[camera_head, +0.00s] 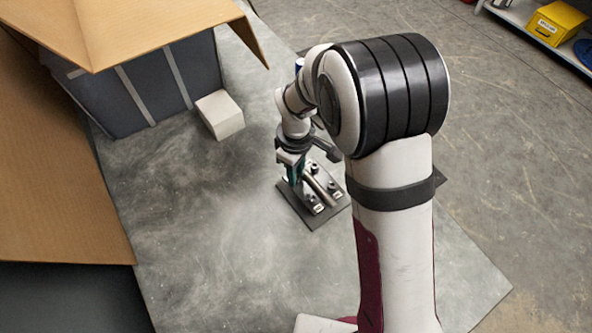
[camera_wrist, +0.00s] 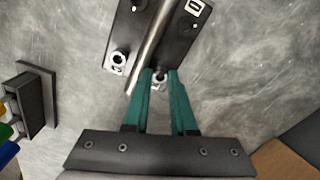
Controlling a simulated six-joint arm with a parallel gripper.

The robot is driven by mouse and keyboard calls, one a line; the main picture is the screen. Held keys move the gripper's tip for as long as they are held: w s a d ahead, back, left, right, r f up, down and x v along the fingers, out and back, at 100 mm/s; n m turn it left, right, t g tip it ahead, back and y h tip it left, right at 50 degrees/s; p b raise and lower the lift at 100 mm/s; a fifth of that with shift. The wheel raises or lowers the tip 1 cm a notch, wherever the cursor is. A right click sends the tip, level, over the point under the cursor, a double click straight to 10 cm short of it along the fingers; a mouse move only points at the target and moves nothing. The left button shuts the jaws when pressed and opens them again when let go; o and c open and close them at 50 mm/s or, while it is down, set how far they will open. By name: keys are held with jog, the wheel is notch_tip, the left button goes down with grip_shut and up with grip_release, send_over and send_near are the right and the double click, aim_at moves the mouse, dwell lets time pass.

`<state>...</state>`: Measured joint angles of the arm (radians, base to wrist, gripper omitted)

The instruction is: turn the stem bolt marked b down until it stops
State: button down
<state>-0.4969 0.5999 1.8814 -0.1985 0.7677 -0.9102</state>
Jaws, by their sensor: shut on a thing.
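A dark plate (camera_head: 293,207) lies on the grey floor sheet, with several bolts and a metal tube (camera_head: 320,187) across it. In the wrist view the plate (camera_wrist: 178,38) is at the top, with the tube (camera_wrist: 150,45) running diagonally over it. My gripper (camera_wrist: 160,77) has its green fingers closed around a bolt head (camera_wrist: 159,76) at the plate's near edge. Another bolt (camera_wrist: 118,58) stands to its left, across the tube. The mark of the gripped bolt is too small and covered to read. In the head view my gripper (camera_head: 294,176) is at the plate's left side.
The tube passes close beside my fingers. A black holder (camera_wrist: 32,98) with coloured items stands left in the wrist view. A white block (camera_head: 220,115), a dark case (camera_head: 150,85) and an open cardboard box (camera_head: 60,190) are left in the head view. Floor in front is clear.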

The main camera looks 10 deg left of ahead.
jog(key=shift+m, duration=0.3)
jog(key=m, duration=0.6)
jog(key=shift+m, duration=0.3)
jog(key=m, duration=0.3)
jog(key=shift+m, duration=0.3)
jog(key=m, duration=0.3)
jog(key=shift+m, duration=0.3)
jog(key=m, duration=0.3)
jog(key=shift+m, duration=0.3)
jog(key=m, duration=0.3)
jog(key=shift+m, duration=0.4)
jog(key=m, duration=0.6)
